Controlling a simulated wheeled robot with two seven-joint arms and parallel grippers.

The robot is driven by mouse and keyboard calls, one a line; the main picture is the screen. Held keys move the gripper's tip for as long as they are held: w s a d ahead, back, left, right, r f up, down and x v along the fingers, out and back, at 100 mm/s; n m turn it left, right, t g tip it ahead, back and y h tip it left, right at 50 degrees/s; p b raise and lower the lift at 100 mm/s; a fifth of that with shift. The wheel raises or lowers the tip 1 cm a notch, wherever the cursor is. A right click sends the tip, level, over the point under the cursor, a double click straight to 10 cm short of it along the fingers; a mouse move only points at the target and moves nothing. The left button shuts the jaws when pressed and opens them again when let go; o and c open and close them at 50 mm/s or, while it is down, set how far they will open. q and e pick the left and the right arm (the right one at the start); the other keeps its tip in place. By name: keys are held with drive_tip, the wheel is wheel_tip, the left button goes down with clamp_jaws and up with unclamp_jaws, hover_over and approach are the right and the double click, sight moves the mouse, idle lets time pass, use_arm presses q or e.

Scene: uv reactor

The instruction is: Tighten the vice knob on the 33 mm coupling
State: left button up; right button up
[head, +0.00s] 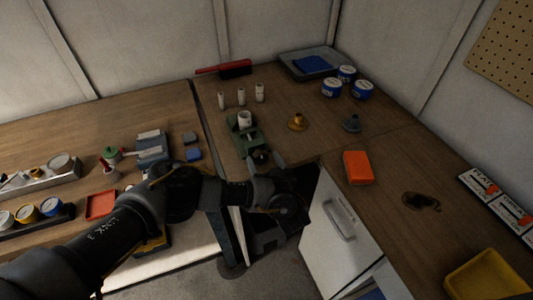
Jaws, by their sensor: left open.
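The small green vice (239,131) stands near the front edge of the wooden bench. A white cylindrical coupling (245,119) sits upright in it; its size marking cannot be read. The dark round vice knob (261,156) is at the vice's near end. My left gripper (292,168) is open, just right of and nearer than the knob, at the bench edge. It appears apart from the knob, with nothing visible between its fingers. Its dark wrist hides part of the bench edge. My right gripper is not in view.
Several white cylinders, including one (241,97), stand behind the vice. An orange block (357,167) lies near the bench edge. Blue-grey blocks (152,148) lie left. A white cabinet (340,230) is below.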

use_arm(q)
drive_tip(key=shift+w+a, duration=0.2)
drive_tip(key=shift+w, duration=0.15)
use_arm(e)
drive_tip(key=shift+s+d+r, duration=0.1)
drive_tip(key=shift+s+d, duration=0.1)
use_arm(q)
drive_tip(key=shift+a, duration=0.1)
drive_tip(key=shift+c, duration=0.4)
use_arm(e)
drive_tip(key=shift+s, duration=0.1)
use_arm(q)
drive_tip(key=c, duration=0.9)
drive_tip(key=shift+f+m+b, duration=0.2)
drive_tip(key=shift+m+b, duration=0.4)
drive_tip(key=shift+b, duration=0.15)
drive_tip(key=shift+r+m, duration=0.15)
drive_tip(key=shift+m, duration=0.65)
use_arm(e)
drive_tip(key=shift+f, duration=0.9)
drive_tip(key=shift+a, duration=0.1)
use_arm(q)
drive_tip(key=o, duration=1)
